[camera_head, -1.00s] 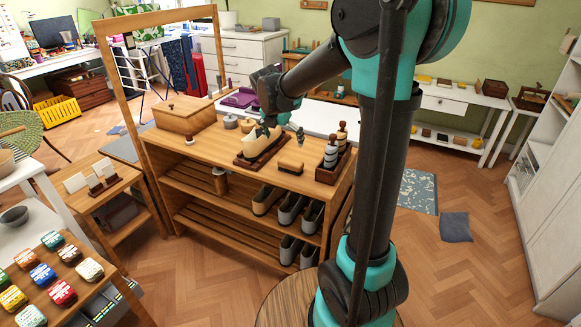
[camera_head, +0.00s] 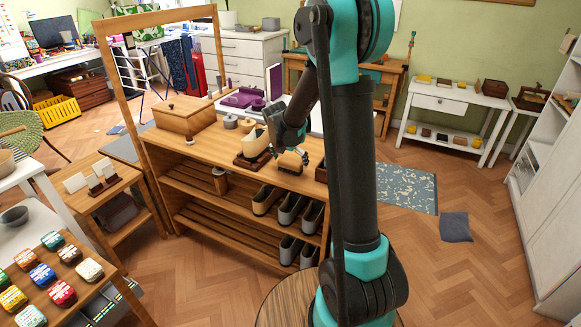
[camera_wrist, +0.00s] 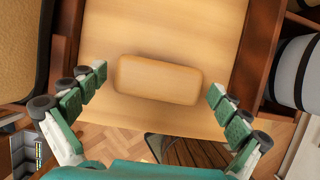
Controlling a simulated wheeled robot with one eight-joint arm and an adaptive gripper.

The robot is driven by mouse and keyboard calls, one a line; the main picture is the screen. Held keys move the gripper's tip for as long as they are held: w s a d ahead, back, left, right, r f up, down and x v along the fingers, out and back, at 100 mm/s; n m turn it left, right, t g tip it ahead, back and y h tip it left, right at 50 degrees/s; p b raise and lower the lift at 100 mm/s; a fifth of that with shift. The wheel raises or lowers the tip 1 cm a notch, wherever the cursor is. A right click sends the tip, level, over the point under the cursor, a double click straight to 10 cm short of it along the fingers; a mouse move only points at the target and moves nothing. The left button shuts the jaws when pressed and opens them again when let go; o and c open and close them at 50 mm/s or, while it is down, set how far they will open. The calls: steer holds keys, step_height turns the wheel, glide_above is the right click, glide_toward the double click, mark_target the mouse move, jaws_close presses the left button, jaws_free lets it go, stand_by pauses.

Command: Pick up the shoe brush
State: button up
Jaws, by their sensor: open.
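The shoe brush is a small tan block with rounded corners. It lies on the wooden bench top, seen between my fingers in the wrist view (camera_wrist: 158,80) and partly covered by my gripper in the head view (camera_head: 291,166). My gripper (camera_wrist: 158,84) is open over it, with one green finger off each short end. Gaps show between the brush and both fingers. In the head view my gripper (camera_head: 290,156) is low over the bench.
A shoe on a dark stand (camera_head: 252,162) is close left of the brush. A dark wooden caddy with bottles is close on the right, mostly behind my arm in the head view. Shoes (camera_head: 290,208) fill the shelves below. The bench's front edge is close to the brush.

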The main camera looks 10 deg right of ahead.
steer(key=shift+w+d+f, duration=0.1)
steer(key=shift+f, duration=0.25)
steer(key=c, duration=1.6)
steer(key=shift+o, duration=0.2)
